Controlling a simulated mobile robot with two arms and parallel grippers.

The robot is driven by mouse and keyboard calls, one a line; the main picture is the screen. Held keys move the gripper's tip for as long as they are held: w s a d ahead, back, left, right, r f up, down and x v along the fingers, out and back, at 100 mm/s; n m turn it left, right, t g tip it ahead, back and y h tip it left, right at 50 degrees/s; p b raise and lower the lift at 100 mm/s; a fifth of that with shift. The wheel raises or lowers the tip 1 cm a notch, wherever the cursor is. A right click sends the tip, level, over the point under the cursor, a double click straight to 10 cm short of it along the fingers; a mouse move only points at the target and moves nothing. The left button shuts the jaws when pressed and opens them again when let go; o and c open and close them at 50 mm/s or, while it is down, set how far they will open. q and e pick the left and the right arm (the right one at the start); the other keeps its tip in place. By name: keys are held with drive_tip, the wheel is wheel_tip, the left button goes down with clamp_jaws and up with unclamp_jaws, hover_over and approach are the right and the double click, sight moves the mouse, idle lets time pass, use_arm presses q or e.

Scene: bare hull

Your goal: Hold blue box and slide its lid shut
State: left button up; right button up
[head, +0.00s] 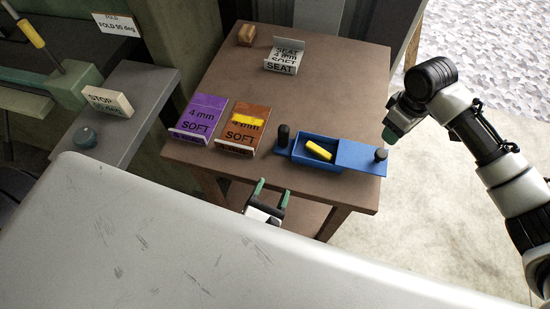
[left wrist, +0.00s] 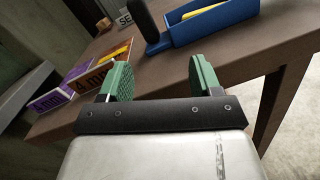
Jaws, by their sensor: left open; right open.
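The blue box (head: 312,163) sits near the front right of the brown table, with a yellow block (head: 318,150) inside. Its blue lid (head: 360,157) is slid out to the right, leaving the left part open. A dark knob (head: 380,154) stands on the lid's right end. A dark upright post (head: 283,136) stands at the box's left end; it also shows in the left wrist view (left wrist: 147,20). My left gripper (head: 271,190) is open and empty, in front of the table edge, below the box's left end. My right gripper (head: 389,135) is beside the table's right edge; its fingers are mostly hidden.
Purple (head: 199,116) and brown (head: 243,126) labelled trays stand left of the box; a yellow piece lies on the brown one. A SEAT holder (head: 285,56) and a small wooden block (head: 246,34) are at the back. The table (head: 300,100) is clear in the middle.

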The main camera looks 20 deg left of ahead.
sight(285, 127)
use_arm(q)
drive_tip(key=w+r+n, duration=0.1)
drive_tip(key=w, duration=0.1)
drive_tip(key=w+a+r+n+y, duration=0.1)
drive_tip(key=w+n, duration=0.1)
drive_tip(key=w, duration=0.1)
drive_tip(key=w+r+n, duration=0.1)
drive_tip(key=w+n, duration=0.1)
drive_tip(key=w, duration=0.1)
drive_tip(key=shift+a+r+g+y, duration=0.2)
drive_tip(key=shift+a+g+y, duration=0.1)
drive_tip(key=shift+a+y, duration=0.1)
drive_tip(key=w, duration=1)
drive_tip(key=shift+a, duration=0.3)
